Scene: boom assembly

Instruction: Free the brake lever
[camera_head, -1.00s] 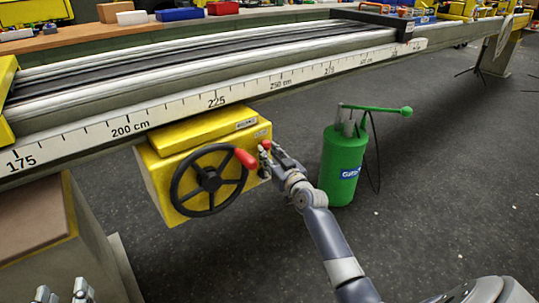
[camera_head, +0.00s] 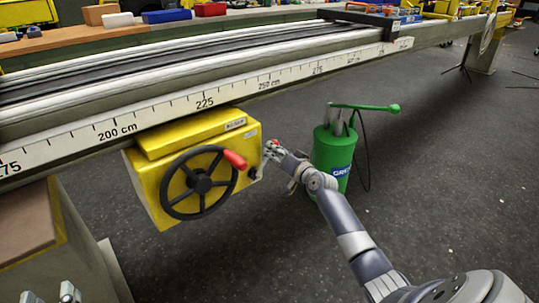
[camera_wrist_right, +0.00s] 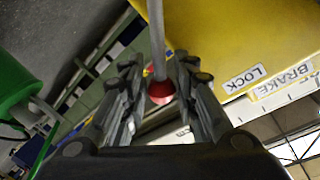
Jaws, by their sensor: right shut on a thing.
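The brake lever is a thin grey rod (camera_wrist_right: 156,38) with a red knob (camera_wrist_right: 161,92), at the right side of the yellow box (camera_head: 150,190). In the head view it leans to the right, away from the box. My right gripper (camera_head: 274,147) is shut on the brake lever; in the right wrist view the knob sits between the two fingers (camera_wrist_right: 160,85). Labels reading LOCK (camera_wrist_right: 244,77) and BRAKE (camera_wrist_right: 283,79) show on the box. My left gripper (camera_head: 47,294) shows only its fingertips at the bottom left edge; they stand apart with nothing between them.
A black handwheel (camera_head: 200,183) with a red handle is on the box front. The long boom (camera_head: 150,128) with a centimetre scale runs above. A green pump (camera_head: 333,150) stands behind my right arm.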

